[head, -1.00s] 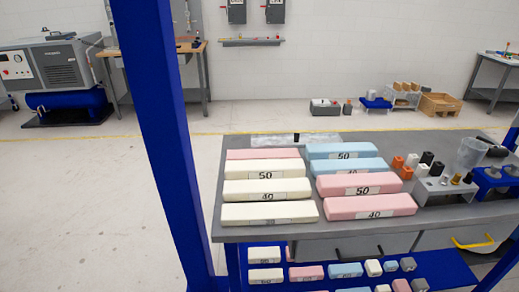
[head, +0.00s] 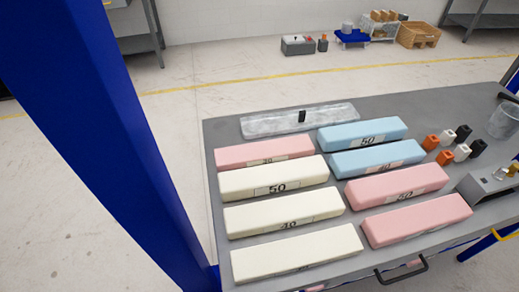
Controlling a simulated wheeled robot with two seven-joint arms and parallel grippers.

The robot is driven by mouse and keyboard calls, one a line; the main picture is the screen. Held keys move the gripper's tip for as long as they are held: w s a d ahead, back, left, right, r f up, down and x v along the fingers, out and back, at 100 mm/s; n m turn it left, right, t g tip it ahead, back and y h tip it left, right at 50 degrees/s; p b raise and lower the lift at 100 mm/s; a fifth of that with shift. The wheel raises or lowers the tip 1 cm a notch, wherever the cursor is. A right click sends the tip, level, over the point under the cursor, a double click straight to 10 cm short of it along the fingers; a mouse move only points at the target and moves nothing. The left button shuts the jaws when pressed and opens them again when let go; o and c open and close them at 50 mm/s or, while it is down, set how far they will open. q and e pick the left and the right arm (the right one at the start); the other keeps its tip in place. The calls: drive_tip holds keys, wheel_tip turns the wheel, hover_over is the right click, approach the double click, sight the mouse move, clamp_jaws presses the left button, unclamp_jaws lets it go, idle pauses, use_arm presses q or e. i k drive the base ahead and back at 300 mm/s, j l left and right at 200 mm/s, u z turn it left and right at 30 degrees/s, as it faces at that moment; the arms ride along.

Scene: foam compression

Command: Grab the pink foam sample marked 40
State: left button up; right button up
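A long pink foam block (head: 417,216) lies at the front of the right column on the grey bench. Its label is hard to read now; in the earlier view it read 40. Behind it lies another pink block (head: 395,183), whose label looked like 50 earlier. A third pink block (head: 262,151) lies at the back of the left column, its label not clear. Neither of my grippers is in view.
Cream blocks (head: 272,177) fill the left column; blue blocks (head: 360,132) lie at the back right. A clear-grey tray (head: 270,122) is behind them. Small orange, black and white pieces (head: 445,157) and a clear beaker (head: 505,121) stand right. A blue post (head: 95,125) rises left.

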sight(394, 226)
drive_tip(key=l+u, duration=0.4)
drive_tip(key=l, duration=0.4)
drive_tip(key=l+u, duration=0.45)
drive_tip(key=l, duration=0.35)
drive_tip(key=z, duration=1.25)
